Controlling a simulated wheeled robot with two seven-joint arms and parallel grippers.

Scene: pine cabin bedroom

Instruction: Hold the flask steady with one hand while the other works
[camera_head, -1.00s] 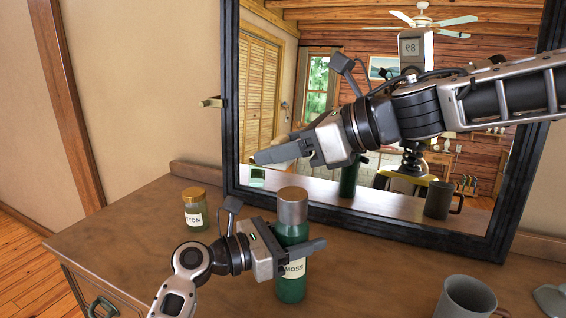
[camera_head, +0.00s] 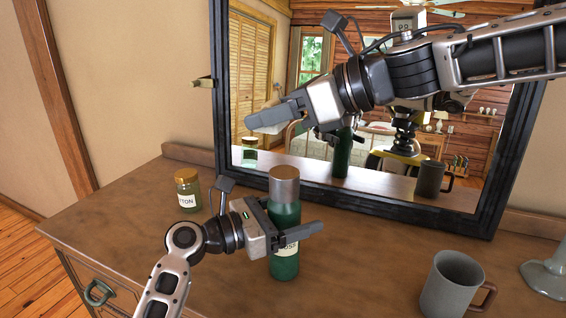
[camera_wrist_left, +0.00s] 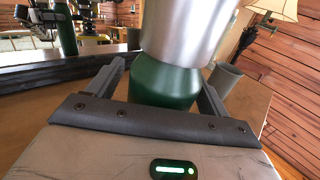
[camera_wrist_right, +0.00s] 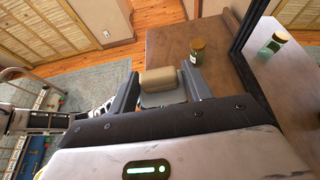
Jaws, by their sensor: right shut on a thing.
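The green flask (camera_head: 284,266) with a brushed metal top (camera_head: 284,187) stands upright on the wooden dresser. Its label is partly covered by my left gripper (camera_head: 300,232), whose fingers lie around its body. In the left wrist view the flask's green body (camera_wrist_left: 163,84) sits between the two fingers, below the wide metal top. In the head view that thing is hidden.
A labelled jar (camera_head: 187,190) stands left of the flask. A grey mug (camera_head: 452,285) with a brown handle and a pale base (camera_head: 546,280) are at the right. The black-framed mirror (camera_head: 222,130) stands behind and reflects the room. The dresser top (camera_head: 360,265) is bare between flask and mug.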

